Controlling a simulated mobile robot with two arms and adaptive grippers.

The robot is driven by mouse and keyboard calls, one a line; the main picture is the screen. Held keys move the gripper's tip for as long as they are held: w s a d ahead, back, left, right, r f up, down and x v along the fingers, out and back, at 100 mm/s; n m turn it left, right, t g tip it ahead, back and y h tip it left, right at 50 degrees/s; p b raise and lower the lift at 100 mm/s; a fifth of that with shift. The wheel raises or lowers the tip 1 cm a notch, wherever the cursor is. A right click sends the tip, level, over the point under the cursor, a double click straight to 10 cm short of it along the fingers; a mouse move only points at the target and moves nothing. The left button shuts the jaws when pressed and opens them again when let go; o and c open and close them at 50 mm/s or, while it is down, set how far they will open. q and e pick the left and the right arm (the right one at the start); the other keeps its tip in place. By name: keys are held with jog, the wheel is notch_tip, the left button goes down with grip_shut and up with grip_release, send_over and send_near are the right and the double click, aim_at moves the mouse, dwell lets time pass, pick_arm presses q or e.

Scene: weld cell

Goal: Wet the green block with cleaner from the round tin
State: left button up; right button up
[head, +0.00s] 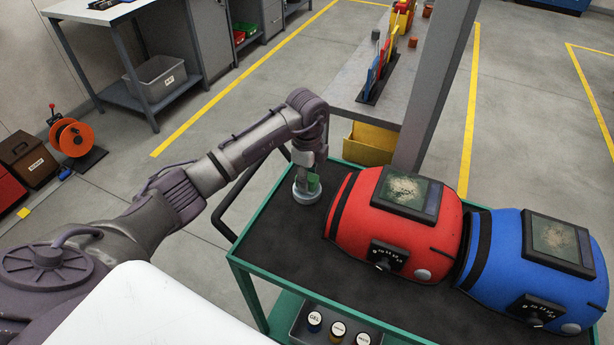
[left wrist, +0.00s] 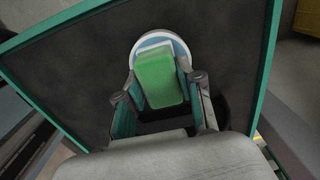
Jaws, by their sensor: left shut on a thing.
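The green block (left wrist: 160,80) is between the fingers of my left gripper (left wrist: 160,92), which is shut on it. In the head view my left gripper (head: 309,182) points down at the far left corner of the cart, with a bit of the green block (head: 314,183) showing. The round tin (head: 306,194) is a pale, low round dish right under the block. In the left wrist view its white rim (left wrist: 141,46) shows around the block's far end. I cannot tell whether the block touches the tin's inside. My right gripper is not in view.
The green-edged cart (head: 262,203) has a dark mat. A red welding helmet (head: 350,215) stands right of the tin, and a blue one (head: 500,255) beyond it. A grey post (head: 433,95) rises behind.

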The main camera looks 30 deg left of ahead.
aim_at(310, 178)
pick_arm(q)
jog(key=shift+r+p, duration=2.85)
jog(key=shift+r, duration=0.7)
jog(key=shift+f, duration=0.1)
jog(key=m, duration=0.2)
jog(key=d+r+m, duration=0.1)
jog(key=shift+s+r+m, duration=0.1)
jog(key=shift+r+m, duration=0.1)
jog(key=shift+m, duration=0.2)
jog(key=s+d+r+n, duration=0.3)
jog(key=s+r+n, duration=0.1)
jog(key=s+n, duration=0.5)
jog(key=s+d+r+n, duration=0.4)
jog(key=s+n, duration=0.5)
jog(key=n, duration=0.3)
jog(key=shift+s+d+r, duration=0.15)
jog(key=shift+s+d, duration=0.05)
jog(key=shift+s, duration=0.05)
